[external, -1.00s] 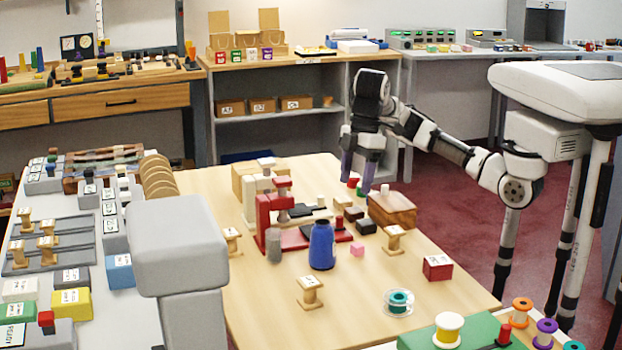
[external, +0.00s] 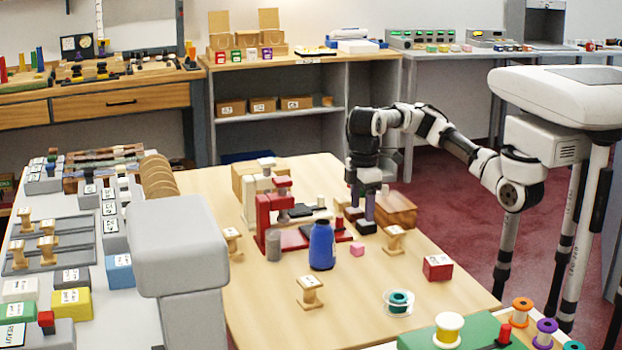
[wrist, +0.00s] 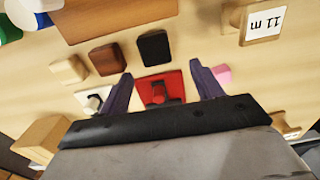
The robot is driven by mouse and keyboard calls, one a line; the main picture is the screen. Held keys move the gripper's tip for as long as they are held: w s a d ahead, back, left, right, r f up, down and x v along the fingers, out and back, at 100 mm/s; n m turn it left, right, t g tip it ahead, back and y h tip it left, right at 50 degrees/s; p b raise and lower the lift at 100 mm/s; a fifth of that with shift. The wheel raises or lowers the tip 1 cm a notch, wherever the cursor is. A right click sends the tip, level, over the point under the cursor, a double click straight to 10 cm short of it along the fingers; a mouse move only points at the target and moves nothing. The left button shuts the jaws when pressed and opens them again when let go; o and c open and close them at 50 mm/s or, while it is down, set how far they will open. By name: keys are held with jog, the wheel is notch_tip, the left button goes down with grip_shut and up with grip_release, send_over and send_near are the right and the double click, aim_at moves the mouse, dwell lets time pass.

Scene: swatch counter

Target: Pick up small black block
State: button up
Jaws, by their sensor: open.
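The small black block (external: 366,227) lies on the wooden table beside the red press. It shows in the wrist view (wrist: 154,48) as a dark block just beyond my fingertips, roughly in line with the gap between them. My gripper (external: 361,212) points down close above the block, with its purple fingers apart. The external view does not show clearly whether a finger touches the block.
A small dark brown block (wrist: 106,59) and a tan block (wrist: 68,69) lie beside the black one. A larger brown wooden block (external: 400,207) is close behind. The red press (external: 270,220), a wooden spool (external: 394,238) and a pink cube (external: 357,249) are near.

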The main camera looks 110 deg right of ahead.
aim_at(364, 222)
jog(key=f, duration=0.2)
jog(key=s+f, duration=0.1)
jog(key=shift+d+f, duration=0.2)
jog(key=shift+f, duration=0.6)
jog(key=c, duration=1.1)
jog(key=shift+o, duration=0.2)
jog(key=shift+r, duration=0.15)
notch_tip(364, 222, up, 28)
jog(key=p, duration=2.6)
